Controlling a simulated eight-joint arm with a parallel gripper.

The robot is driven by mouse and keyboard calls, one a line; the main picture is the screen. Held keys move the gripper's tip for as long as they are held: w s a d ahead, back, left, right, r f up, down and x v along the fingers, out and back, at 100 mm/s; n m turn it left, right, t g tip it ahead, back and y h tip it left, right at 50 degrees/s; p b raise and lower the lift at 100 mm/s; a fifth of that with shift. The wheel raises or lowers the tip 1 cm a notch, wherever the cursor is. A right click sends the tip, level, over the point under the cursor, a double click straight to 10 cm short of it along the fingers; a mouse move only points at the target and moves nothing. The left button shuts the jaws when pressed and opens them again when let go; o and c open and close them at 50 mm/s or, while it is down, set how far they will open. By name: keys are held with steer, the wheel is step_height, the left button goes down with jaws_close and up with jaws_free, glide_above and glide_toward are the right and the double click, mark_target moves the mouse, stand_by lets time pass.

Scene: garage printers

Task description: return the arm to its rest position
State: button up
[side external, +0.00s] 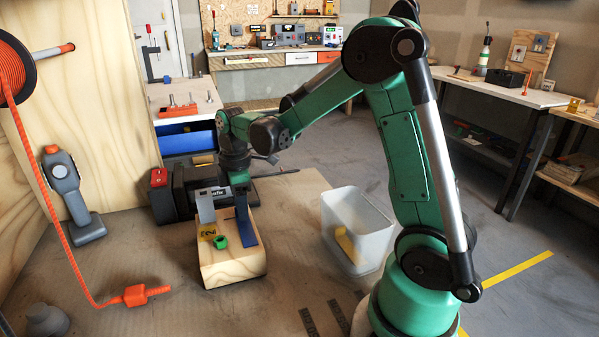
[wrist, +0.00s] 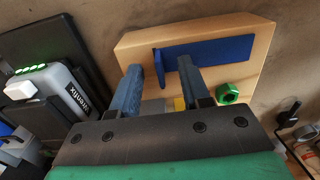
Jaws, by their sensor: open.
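My arm reaches from its base at the right over to a light wooden block (side external: 235,268) on the bench. My gripper (side external: 239,184) points down just above the block. In the wrist view, its two blue-grey fingers (wrist: 160,67) are apart, with the upright tab of a blue bracket (wrist: 222,55) showing between their tips. I cannot tell whether they touch the tab. The blue bracket (side external: 246,228) lies along the block's right side. A small green ring (side external: 220,241) sits on the block and shows beside the right finger in the wrist view (wrist: 228,94).
A grey plate (side external: 205,207) and yellow piece (side external: 207,231) stand on the block's left. A translucent bin (side external: 372,245) holding something yellow is at right. A dark machine (side external: 163,203) stands close behind. An orange cord (side external: 60,225) hangs at left.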

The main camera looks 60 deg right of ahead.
step_height(320, 180, up, 4)
steer(key=shift+r, duration=0.2)
steer(key=shift+a+r, duration=0.1)
steer(key=shift+r, duration=0.2)
steer(key=s+a+r+m+t, duration=0.2)
steer(key=s+a+m+t, duration=0.5)
steer(key=a+m, duration=0.2)
steer(key=shift+a, duration=0.3)
